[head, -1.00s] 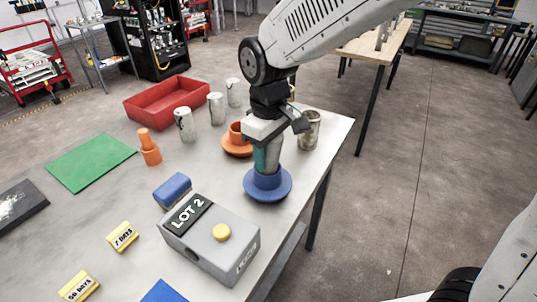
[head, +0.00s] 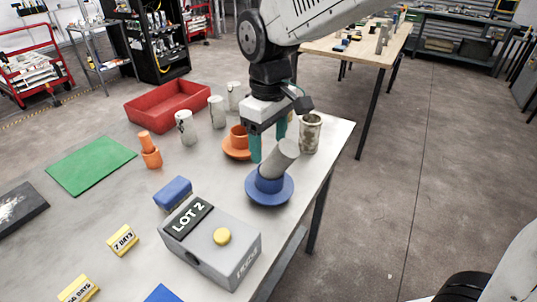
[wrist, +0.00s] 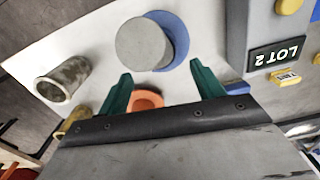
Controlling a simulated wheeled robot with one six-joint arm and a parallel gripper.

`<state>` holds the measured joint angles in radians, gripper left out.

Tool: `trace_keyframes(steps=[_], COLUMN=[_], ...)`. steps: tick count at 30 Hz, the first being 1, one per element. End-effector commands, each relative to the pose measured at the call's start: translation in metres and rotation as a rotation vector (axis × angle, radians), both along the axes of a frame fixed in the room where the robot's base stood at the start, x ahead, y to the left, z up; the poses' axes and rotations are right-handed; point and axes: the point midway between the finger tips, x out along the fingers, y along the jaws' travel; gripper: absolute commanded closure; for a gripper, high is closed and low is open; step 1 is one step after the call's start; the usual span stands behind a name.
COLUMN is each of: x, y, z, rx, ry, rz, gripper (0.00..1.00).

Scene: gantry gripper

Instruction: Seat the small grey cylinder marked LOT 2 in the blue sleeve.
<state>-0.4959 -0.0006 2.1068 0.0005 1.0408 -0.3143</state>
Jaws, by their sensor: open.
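The grey cylinder (head: 285,153) stands in the mouth of the blue sleeve (head: 269,190), tilted toward the upper right in the head view. Its lower end is hidden inside the sleeve, and no marking shows on it. In the wrist view the round top of the cylinder (wrist: 143,45) covers much of the sleeve, whose blue flange (wrist: 178,42) shows at the right. My gripper (head: 268,148) is open and empty, just behind and left of the cylinder. Its green fingers (wrist: 161,88) are apart and not around the cylinder.
A grey box (head: 205,250) with a LOT 2 plate and yellow button stands in front. A blue block (head: 172,192) lies beside it. An orange sleeve (head: 236,152) and a worn metal cup (head: 311,133) are near my gripper. A red tray (head: 167,104) stands farther back.

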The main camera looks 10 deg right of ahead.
Motion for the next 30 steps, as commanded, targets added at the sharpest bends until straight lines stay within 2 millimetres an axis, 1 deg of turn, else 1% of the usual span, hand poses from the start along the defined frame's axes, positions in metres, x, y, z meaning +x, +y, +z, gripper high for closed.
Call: trace_keyframes(steps=[1, 6, 9, 10, 12, 15, 18, 23, 30], x=[0.001, 0.001, 0.001, 0.001, 0.001, -0.001, -0.002, -0.004, -0.006], y=[0.0, 0.0, 0.0, 0.0, -0.002, -0.015, -0.023, -0.022, -0.02], z=[0.013, 0.045, 0.058, 0.061, 0.063, 0.059, 0.054, 0.041, 0.012], rx=[0.002, 0.002, 0.002, 0.002, 0.01, 0.055, 0.097, 0.109, 0.107], ry=[-0.005, -0.005, -0.005, -0.005, 0.004, 0.048, 0.082, 0.094, 0.093], rz=[0.0, 0.0, 0.0, 0.0, -0.016, -0.097, -0.165, -0.181, -0.18], gripper=[0.33, 0.33, 0.33, 0.3, 0.29, 0.29, 0.29, 0.29, 0.29])
